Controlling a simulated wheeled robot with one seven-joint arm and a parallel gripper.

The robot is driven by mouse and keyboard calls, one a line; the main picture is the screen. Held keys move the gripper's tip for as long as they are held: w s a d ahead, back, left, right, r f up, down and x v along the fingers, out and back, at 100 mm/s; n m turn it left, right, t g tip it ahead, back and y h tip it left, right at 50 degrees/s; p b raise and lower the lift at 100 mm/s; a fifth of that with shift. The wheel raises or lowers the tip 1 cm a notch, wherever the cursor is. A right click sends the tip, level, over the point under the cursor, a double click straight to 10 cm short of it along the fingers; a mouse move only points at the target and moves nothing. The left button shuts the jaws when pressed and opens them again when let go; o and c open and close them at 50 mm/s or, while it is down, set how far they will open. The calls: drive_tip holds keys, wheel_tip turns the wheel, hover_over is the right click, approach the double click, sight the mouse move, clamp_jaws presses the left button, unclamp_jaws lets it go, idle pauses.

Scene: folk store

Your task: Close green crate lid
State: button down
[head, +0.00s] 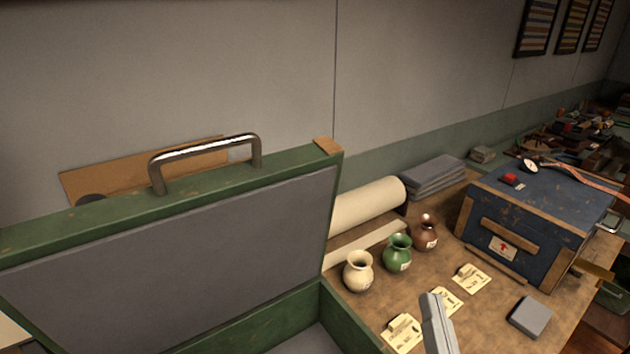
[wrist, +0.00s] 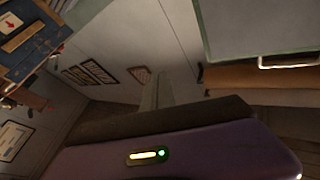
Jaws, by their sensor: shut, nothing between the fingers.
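The green crate (head: 349,325) stands at the lower left of the head view, its near part cut off by the frame. Its green lid (head: 110,210) is open and stands raised at the back, grey lining facing me, with a metal handle (head: 205,148) on its top edge. In the wrist view, a pale panel with a green edge, likely the lid (wrist: 255,28), shows at upper right with a handle (wrist: 288,62). My gripper (head: 436,310) is shut and empty, right of the crate, above the table. Its fingers (wrist: 155,92) also show in the wrist view.
On the table right of the crate stand a cream vase (head: 358,272), a green vase (head: 398,254) and a brown vase (head: 425,233), with several paper tags. A blue chest (head: 530,222) stands farther right, a paper roll (head: 365,205) behind. The wall is close behind the lid.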

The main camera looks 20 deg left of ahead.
drive_tip(key=w+a+r+n+g+y, duration=0.2)
drive_tip(key=w+a+r+n+y, duration=0.15)
drive_tip(key=a+r, duration=0.5)
drive_tip(key=w+a+r+n+g+y+p, duration=0.1)
drive_tip(key=w+a+r+n+g+y, duration=0.2)
drive_tip(key=a+r, duration=0.5)
drive_tip(key=w+a+r+n+g+y, duration=0.1)
drive_tip(key=w+a+r+g+y, duration=0.1)
drive_tip(key=a+r+y, duration=0.5)
drive_tip(key=s+a+r+n+g+h, duration=0.2)
drive_tip(key=s+a+r+g+h, duration=0.2)
drive_tip(key=r, duration=0.2)
drive_tip(key=s+a+r+n+g+h, duration=0.3)
drive_tip(key=a+r+h, duration=0.1)
drive_tip(key=r, duration=0.3)
drive_tip(key=s+d+f+m+g+h+p, duration=0.1)
drive_tip(key=s+d+f+m+h, duration=0.1)
drive_tip(key=d+f+h, duration=0.3)
drive_tip(key=shift+w+a+f+p, duration=0.25)
drive_tip(key=shift+f+p, duration=0.2)
drive_tip(key=shift+f, duration=1)
drive_tip(key=shift+w+a+f+p, duration=0.25)
drive_tip(key=shift+f+p, duration=0.2)
drive_tip(key=shift+f, duration=1)
drive_tip(key=shift+w+a+f+p, duration=0.25)
drive_tip(key=shift+f+p, duration=0.2)
drive_tip(key=shift+f, duration=1)
